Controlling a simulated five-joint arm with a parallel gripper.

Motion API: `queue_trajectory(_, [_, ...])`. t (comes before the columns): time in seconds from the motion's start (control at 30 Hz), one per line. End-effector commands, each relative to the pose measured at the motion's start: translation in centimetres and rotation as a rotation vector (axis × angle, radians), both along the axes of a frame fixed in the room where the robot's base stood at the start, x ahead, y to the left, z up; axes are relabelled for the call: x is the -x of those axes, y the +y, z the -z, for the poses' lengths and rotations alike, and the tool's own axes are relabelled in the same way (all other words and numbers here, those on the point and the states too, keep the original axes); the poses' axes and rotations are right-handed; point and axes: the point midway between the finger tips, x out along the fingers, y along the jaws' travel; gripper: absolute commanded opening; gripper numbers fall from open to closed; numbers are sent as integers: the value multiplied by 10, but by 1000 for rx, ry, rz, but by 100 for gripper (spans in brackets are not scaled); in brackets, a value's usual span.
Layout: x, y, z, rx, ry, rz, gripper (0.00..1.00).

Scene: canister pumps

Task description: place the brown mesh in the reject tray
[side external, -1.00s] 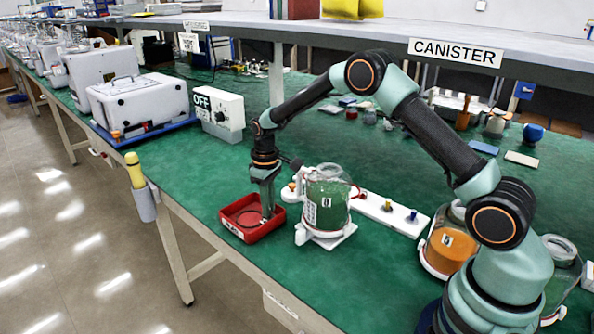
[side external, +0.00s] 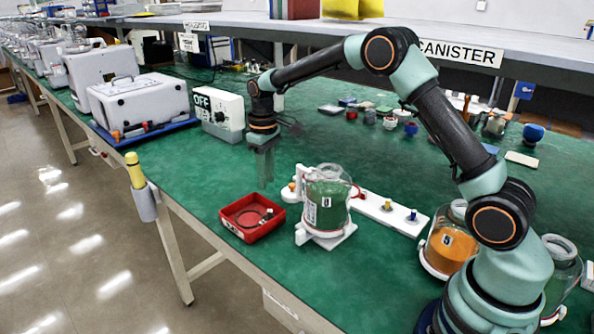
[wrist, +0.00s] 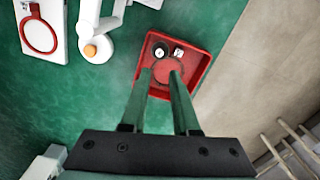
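The red reject tray (side external: 236,231) sits near the table's front edge, and it also shows in the wrist view (wrist: 203,62). A round reddish-brown disc that looks like the brown mesh (wrist: 167,72) lies flat on the tray floor; it is hard to tell apart from the red around it. My gripper (side external: 265,185) hangs above the table behind the tray, its fingers pointing down. In the wrist view my gripper (wrist: 163,76) has its two fingers apart with nothing between them; they overlap the tray only in the picture.
A glass canister with green contents (side external: 327,205) stands on a white holder right of the tray. A grey control box marked OFF (side external: 219,112) stands behind. Green table lies clear left of the tray.

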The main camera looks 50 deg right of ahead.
Motion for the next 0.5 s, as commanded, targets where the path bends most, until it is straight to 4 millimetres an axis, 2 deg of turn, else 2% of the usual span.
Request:
queue_trajectory(0.1, [0,0,-20,1,-2,0,29])
queue_trajectory(0.33, [1,0,-40,0,-4,2,29])
queue_trajectory(0.5, [16,3,-69,1,-51,20,29])
